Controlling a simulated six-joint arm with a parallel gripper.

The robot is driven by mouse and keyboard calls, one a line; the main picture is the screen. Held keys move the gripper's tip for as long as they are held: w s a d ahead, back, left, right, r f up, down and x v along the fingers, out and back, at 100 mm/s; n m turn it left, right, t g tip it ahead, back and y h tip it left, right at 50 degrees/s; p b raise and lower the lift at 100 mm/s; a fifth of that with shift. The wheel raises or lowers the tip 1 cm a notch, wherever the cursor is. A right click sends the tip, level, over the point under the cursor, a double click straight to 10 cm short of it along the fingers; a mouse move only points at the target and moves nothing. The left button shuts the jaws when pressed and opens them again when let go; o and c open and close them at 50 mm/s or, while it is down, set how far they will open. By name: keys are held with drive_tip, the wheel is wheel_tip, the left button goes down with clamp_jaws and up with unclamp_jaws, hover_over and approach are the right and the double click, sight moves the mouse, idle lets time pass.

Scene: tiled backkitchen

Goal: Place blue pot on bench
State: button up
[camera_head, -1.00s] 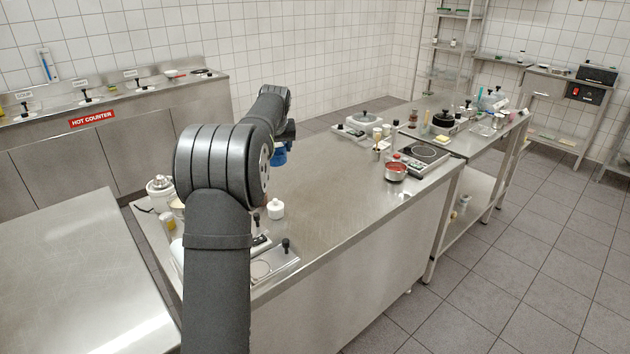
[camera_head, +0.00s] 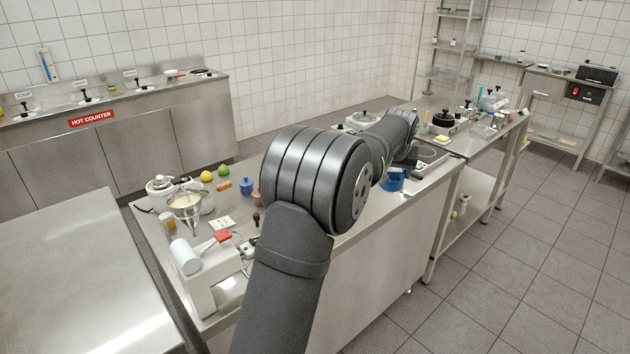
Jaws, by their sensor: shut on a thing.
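The blue pot (camera_head: 393,181) shows just below the end of my arm, toward the right end of the steel bench (camera_head: 345,230). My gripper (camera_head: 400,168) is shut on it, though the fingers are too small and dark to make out. The pot is near the bench's front right edge, beside the hob. I cannot tell whether its base touches the bench top. My arm crosses the view and hides the middle of the bench.
A hob (camera_head: 428,156) lies at the bench's right end. A white appliance (camera_head: 205,280), a steel bowl (camera_head: 186,202), a small blue item (camera_head: 246,186), a green fruit (camera_head: 207,176) and a yellow fruit (camera_head: 223,171) crowd the left end. A second bench (camera_head: 470,141) holds several items.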

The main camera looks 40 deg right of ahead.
drive_tip(key=f, duration=0.3)
drive_tip(key=shift+w, duration=0.4)
drive_tip(key=w+f, duration=0.2)
drive_tip(key=w, duration=0.1)
drive_tip(key=w+f, duration=0.2)
drive_tip(key=w, duration=0.2)
drive_tip(key=w+f, duration=0.2)
drive_tip(key=w, duration=0.1)
drive_tip(key=shift+w+a+f, duration=0.1)
drive_tip(key=shift+w+f, duration=0.15)
drive_tip(key=shift+w, duration=0.15)
drive_tip(key=shift+f, duration=1.9)
drive_tip(key=shift+f, duration=0.15)
drive_tip(key=o, duration=1.2)
drive_tip(key=v, duration=1.2)
